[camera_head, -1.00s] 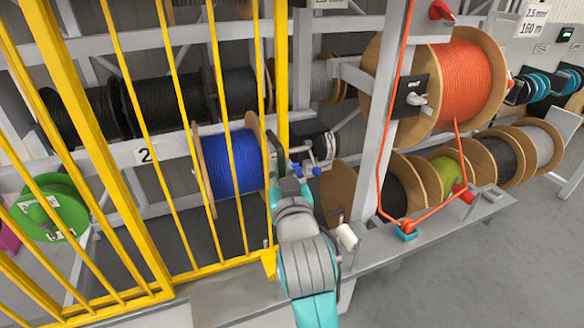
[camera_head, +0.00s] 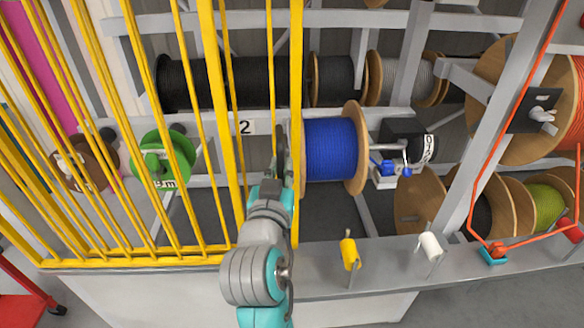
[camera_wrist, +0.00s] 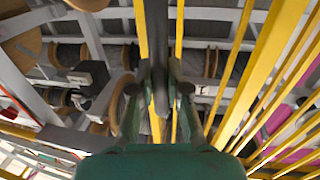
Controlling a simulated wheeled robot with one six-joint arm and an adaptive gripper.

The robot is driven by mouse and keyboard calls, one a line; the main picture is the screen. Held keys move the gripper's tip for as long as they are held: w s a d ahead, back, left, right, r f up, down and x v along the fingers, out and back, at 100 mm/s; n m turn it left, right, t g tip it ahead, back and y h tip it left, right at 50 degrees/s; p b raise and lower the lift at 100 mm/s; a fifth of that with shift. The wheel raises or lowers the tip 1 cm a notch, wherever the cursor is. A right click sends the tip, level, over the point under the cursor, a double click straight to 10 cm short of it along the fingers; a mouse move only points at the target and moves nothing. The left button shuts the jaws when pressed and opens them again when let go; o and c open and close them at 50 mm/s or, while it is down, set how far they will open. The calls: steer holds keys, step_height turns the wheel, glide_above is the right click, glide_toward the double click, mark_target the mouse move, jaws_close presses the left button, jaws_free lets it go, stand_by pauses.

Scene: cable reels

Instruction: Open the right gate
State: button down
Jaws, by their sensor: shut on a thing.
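The right gate (camera_head: 297,60) is a frame of yellow upright bars. Its right edge stands just left of the blue cable reel (camera_head: 331,150), which shows uncovered beside it. My gripper (camera_head: 281,155) is at that edge. In the wrist view my gripper (camera_wrist: 158,88) has its two fingers closed on a dark upright handle (camera_wrist: 157,40), with yellow bars close behind. The lower end of the handle is partly hidden by the fingers. More yellow bars of the fence or left gate (camera_head: 115,150) stand to the left in the head view.
A grey ledge (camera_head: 320,285) runs along the front, with a yellow peg (camera_head: 350,253) and a white peg (camera_head: 430,245) on it. A grey post (camera_head: 470,160) and an orange cable (camera_head: 478,190) stand at right. A green reel (camera_head: 162,160) is behind the bars.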

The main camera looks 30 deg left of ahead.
steer(key=c, duration=1.1)
jaws_free()
steer(key=shift+c, duration=0.2)
steer(key=shift+s, duration=0.1)
steer(key=v, duration=1.2)
